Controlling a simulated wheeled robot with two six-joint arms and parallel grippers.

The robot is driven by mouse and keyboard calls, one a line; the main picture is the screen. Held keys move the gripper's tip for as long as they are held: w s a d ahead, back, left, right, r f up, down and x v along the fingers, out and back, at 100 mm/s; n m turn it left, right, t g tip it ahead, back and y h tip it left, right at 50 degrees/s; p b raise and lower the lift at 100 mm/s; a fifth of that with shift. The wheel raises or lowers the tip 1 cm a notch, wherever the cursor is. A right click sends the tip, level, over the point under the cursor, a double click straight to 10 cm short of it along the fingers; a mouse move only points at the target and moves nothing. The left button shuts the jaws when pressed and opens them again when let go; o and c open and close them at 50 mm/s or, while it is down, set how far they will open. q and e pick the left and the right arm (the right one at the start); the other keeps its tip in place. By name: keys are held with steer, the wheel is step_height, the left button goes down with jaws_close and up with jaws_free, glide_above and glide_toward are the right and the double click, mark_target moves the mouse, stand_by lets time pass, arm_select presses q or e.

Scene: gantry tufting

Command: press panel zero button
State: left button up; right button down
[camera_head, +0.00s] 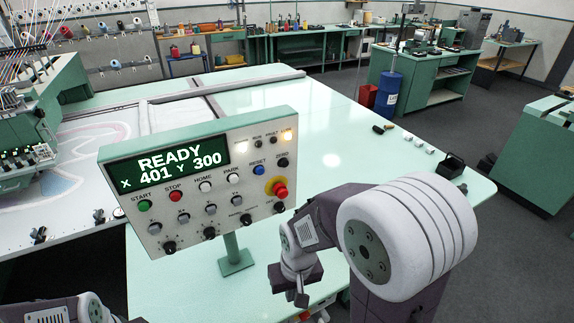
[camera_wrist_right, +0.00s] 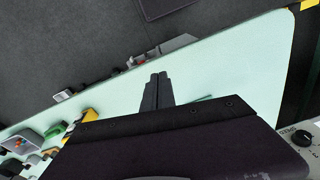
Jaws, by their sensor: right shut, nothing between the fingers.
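The control panel (camera_head: 150,172) stands on a green post on the pale table. Its screen reads READY, X 401 Y 300. The zero button (camera_head: 283,162) is a small black button at the panel's upper right, right of the blue reset button (camera_head: 258,170) and above the red emergency knob (camera_head: 280,189). My right gripper (camera_head: 302,299) is shut and empty, pointing down, below and right of the panel. In the right wrist view its closed fingers (camera_wrist_right: 157,92) are over the table, and a panel corner (camera_wrist_right: 302,155) shows at lower right. The zero button is not visible there. My left gripper is out of view.
The tufting machine (camera_head: 28,122) stands at left. A blue drum (camera_head: 388,95) stands beyond the table.

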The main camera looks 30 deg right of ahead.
steer(key=w+r+m+t+y, duration=0.35)
steer(key=w+r+m, duration=0.75)
steer(key=r, duration=0.4)
steer(key=w+d+r+m+t+h+p, duration=0.1)
steer(key=d+r+m+t+h, duration=0.2)
steer(key=d+r, duration=0.8)
steer(key=shift+d+r+m+t, duration=0.15)
steer(key=shift+d+m+t, duration=0.3)
steer(key=shift+m+t, duration=0.55)
